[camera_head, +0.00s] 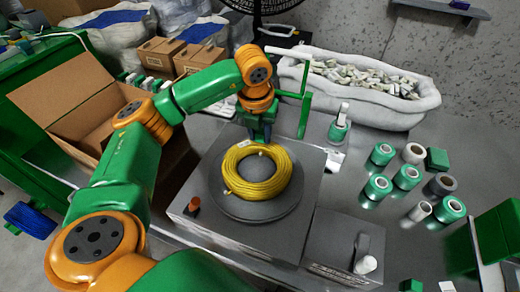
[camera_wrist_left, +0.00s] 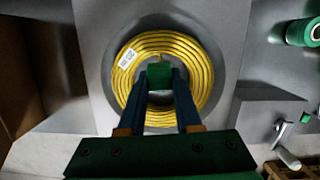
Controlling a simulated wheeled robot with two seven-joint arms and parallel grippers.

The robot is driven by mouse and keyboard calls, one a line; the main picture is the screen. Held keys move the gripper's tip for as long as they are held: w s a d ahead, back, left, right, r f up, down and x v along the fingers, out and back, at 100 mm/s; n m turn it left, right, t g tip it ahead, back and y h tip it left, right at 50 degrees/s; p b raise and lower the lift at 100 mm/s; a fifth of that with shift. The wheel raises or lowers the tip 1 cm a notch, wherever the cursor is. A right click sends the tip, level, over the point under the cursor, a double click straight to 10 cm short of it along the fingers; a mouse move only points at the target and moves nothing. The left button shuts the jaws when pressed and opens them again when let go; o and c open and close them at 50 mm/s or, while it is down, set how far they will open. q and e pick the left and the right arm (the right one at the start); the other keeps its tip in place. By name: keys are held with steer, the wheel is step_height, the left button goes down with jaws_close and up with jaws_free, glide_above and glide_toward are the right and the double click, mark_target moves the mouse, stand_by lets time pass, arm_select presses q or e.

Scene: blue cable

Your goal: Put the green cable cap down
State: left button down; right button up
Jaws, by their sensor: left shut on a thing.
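My left gripper (camera_head: 262,133) is above the back part of a yellow cable coil (camera_head: 262,189). In the left wrist view, my left gripper (camera_wrist_left: 160,85) is shut on a small green cap (camera_wrist_left: 159,76), held between the blue fingertips over the coil's near-centre. The yellow coil (camera_wrist_left: 122,88) carries a white label and lies on a round grey plate (camera_head: 256,209). Whether the cap touches the coil cannot be told. My right gripper is not in view.
Several green and grey rolls (camera_head: 376,187) stand on the table at the right. A white bin (camera_head: 400,114) of small parts is at the back. An open cardboard box (camera_head: 65,95) is at the left. A small orange-topped knob (camera_head: 194,203) sits beside the plate.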

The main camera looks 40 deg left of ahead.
arm_select(q)
steer(key=shift+r, duration=0.45)
steer(key=shift+f, duration=0.1)
steer(key=shift+s+d+m, duration=0.15)
steer(key=shift+d+m, duration=0.15)
steer(key=shift+m, duration=0.5)
steer(key=s+d+r+n+g+p, duration=0.1)
steer(key=s+d+n, duration=0.4)
steer(key=n, duration=1.2)
steer(key=s+d+r+n+g+p, duration=0.2)
steer(key=s+d+r+n+g, duration=0.1)
steer(key=n, duration=1.3)
steer(key=s+d+r, duration=0.1)
steer(key=s+d, duration=0.1)
steer(key=s, duration=0.1)
steer(key=shift+n+h, duration=0.4)
